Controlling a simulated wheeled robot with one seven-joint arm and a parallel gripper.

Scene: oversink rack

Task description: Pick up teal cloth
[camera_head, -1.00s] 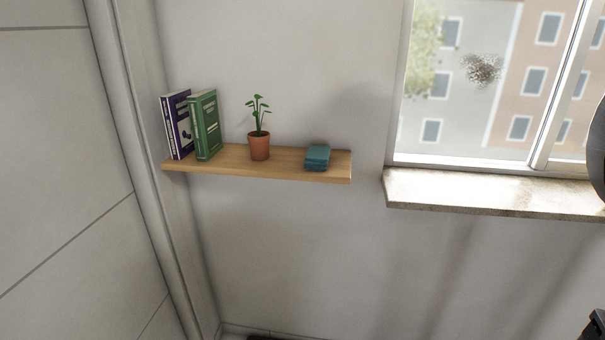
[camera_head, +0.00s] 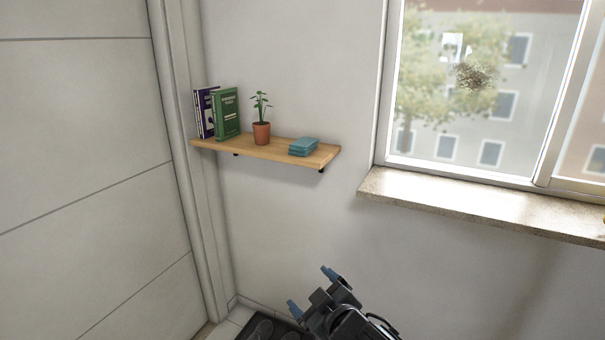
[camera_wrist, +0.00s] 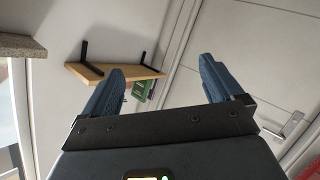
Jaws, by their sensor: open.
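The teal cloth (camera_head: 303,147) is a small folded stack on the right end of a wooden wall shelf (camera_head: 275,152) in the head view. My gripper (camera_head: 312,288) is at the bottom of the head view, well below the shelf and apart from the cloth. Its two blue fingers are spread with nothing between them. In the wrist view my gripper (camera_wrist: 165,78) is open too, with the shelf's underside (camera_wrist: 118,76) and dark brackets beyond it. The cloth does not show in the wrist view.
A potted plant (camera_head: 261,132) stands left of the cloth. A green book (camera_head: 226,113) and a purple book (camera_head: 205,113) stand at the shelf's left end. A stone window sill (camera_head: 480,204) juts out to the right. The wall below the shelf is clear.

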